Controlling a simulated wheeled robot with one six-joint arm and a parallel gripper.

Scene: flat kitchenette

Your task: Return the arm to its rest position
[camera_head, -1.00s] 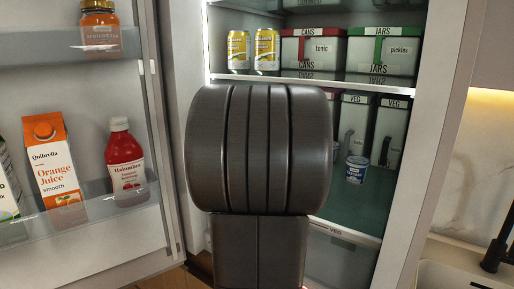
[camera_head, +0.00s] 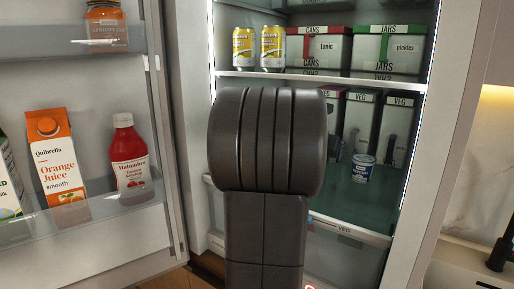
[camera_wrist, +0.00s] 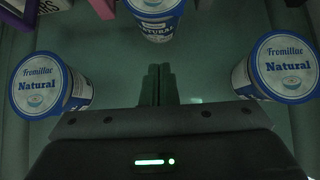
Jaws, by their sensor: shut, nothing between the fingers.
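My arm (camera_head: 266,140) stands in front of the open fridge in the head view and hides part of its inside. My gripper does not show there. In the wrist view my gripper (camera_wrist: 158,86) is shut and empty, its fingers together over a glass shelf. White and blue yogurt tubs surround it: one on the left (camera_wrist: 45,88), one on the right (camera_wrist: 280,70) and one beyond the fingertips (camera_wrist: 155,18). The fingers look apart from all of them. One tub (camera_head: 362,168) also shows in the head view, right of my arm.
The open fridge door (camera_head: 178,150) on the left holds orange juice (camera_head: 56,155), ketchup (camera_head: 127,160) and a jar (camera_head: 106,28). Above are yellow cans (camera_head: 243,47), a CANS box (camera_head: 325,50) and a JARS box (camera_head: 387,50). VEG bins (camera_head: 396,128) stand behind the tub.

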